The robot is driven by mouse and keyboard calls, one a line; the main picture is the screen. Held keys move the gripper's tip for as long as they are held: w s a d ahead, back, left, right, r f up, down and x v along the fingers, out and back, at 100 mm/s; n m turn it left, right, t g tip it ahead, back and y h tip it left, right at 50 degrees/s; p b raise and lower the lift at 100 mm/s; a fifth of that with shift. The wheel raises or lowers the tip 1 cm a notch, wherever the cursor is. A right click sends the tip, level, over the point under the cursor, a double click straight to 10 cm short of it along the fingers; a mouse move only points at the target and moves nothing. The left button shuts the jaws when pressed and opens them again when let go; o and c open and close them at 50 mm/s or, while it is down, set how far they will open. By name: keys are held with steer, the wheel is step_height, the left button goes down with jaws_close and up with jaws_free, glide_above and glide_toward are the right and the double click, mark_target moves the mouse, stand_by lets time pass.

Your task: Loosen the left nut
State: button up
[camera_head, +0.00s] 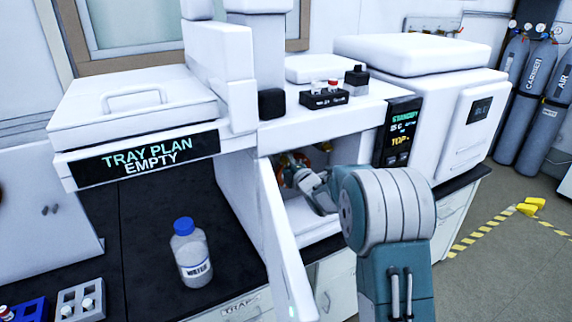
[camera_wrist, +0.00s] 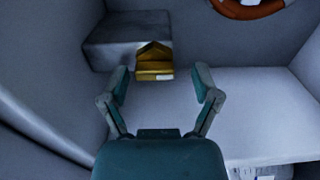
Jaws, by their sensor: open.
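In the wrist view a brass-coloured nut-like fitting (camera_wrist: 154,60) sits at the edge of a grey block (camera_wrist: 125,42) inside the open compartment. I cannot tell for certain that it is the left nut. My gripper (camera_wrist: 161,78) is open and empty, its two fingers spread to either side below the fitting, apart from it. In the head view my gripper (camera_head: 300,176) reaches into the compartment of the white instrument, partly hidden by my arm. The fitting is not clear there.
An orange ring (camera_wrist: 248,8) shows at the wrist view's top. The open white door (camera_head: 284,240) stands left of my arm. A water bottle (camera_head: 190,252) stands on the dark bench (camera_head: 140,225). A vial rack (camera_head: 325,98) sits on top. Gas cylinders (camera_head: 540,90) stand far right.

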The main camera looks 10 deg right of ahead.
steer(key=v, duration=1.2)
